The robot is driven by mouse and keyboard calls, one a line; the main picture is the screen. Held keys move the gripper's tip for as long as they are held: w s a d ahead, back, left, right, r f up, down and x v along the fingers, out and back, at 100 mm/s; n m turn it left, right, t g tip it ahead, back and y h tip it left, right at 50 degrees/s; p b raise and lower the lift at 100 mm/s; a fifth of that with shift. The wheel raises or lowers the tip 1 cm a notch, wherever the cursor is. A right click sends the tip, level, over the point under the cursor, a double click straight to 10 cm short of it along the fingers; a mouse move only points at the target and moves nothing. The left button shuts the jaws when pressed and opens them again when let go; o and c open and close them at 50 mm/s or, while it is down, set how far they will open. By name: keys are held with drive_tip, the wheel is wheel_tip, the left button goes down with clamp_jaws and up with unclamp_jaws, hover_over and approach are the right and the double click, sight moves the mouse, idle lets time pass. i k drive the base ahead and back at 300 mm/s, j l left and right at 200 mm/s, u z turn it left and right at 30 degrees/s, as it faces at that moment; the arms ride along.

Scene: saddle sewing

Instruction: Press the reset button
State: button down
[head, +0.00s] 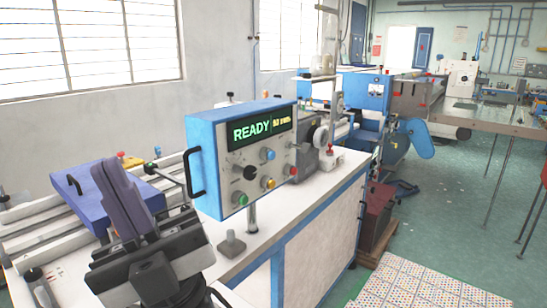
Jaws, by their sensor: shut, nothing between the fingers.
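A blue-cased control box (205,161) stands on a post above the white bench, its screen (262,128) reading READY in green with smaller text beside it. The labels are too small to read, so I cannot tell which is the reset button. My gripper (109,164) is shut and empty, its fingers pointing up, left of the box and apart from it.
A black handle (194,173) sticks out from the box's left side. A purple-blue case (78,188) lies on the rails behind my gripper. The white bench (300,222) carries a small grey block (231,244) below the box.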

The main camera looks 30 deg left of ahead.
sight(271, 155)
drive_tip(key=i+l+u, duration=0.1)
drive_tip(key=u, duration=0.25)
drive_tip(key=i+l+u, duration=0.1)
drive_tip(key=u, duration=0.25)
drive_tip(key=i+l+u, duration=0.1)
drive_tip(key=l+u, duration=0.2)
